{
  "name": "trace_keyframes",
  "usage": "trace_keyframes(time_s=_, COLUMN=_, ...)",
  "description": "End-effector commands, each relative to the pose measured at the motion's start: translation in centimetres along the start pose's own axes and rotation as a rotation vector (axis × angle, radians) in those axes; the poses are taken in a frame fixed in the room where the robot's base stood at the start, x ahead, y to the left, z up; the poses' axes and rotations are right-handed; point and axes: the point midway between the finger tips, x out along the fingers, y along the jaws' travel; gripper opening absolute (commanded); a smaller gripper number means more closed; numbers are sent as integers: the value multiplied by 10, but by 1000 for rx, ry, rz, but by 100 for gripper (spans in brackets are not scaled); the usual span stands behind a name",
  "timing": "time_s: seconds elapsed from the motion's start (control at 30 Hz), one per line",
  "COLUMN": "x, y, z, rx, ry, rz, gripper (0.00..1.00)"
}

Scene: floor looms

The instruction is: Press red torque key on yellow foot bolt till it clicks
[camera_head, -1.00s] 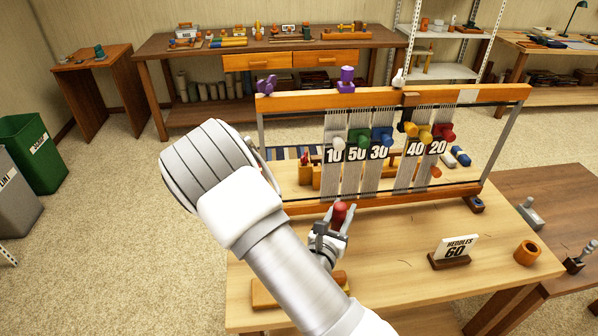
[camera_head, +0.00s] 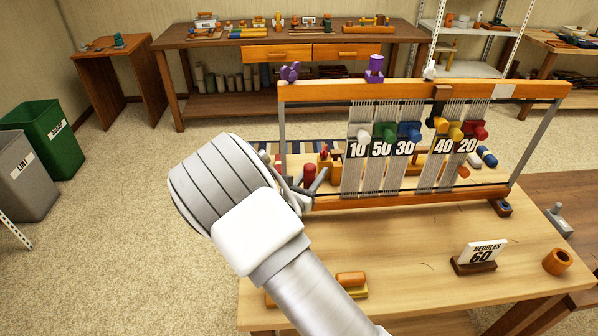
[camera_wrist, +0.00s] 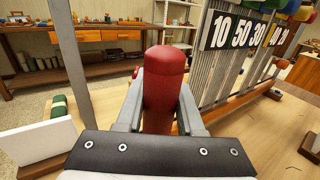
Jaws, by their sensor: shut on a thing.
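My gripper (camera_head: 307,190) is shut on the red torque key (camera_head: 309,171), held upright near the loom's left end. The wrist view shows the red key (camera_wrist: 165,85) between the two grey fingers of my gripper (camera_wrist: 160,108), its rounded top above them. The key's lower end is hidden. I cannot make out the yellow foot bolt; my arm and gripper cover the loom's left foot in the head view. The right foot carries a dark blue-topped bolt (camera_head: 505,208).
The loom's wooden top beam (camera_head: 420,91) carries purple pieces. Numbered thread bundles hang close right of my gripper. A grey post (camera_wrist: 70,55) stands at left in the wrist view. A heddles sign (camera_head: 476,255) and orange cup (camera_head: 557,261) stand on the table (camera_head: 410,260).

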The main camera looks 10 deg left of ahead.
Motion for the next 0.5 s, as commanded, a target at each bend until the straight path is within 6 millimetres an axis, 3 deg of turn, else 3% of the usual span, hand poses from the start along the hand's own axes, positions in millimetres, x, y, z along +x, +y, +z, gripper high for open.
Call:
trace_keyframes(time_s=0.1, x=-4, y=29, z=3, rx=5, ry=1, rz=31, gripper=0)
trace_keyframes(time_s=0.2, x=-6, y=40, z=5, rx=3, ry=3, rz=43, gripper=0)
trace_keyframes(time_s=0.5, x=-6, y=44, z=6, rx=3, ry=4, rz=47, gripper=0)
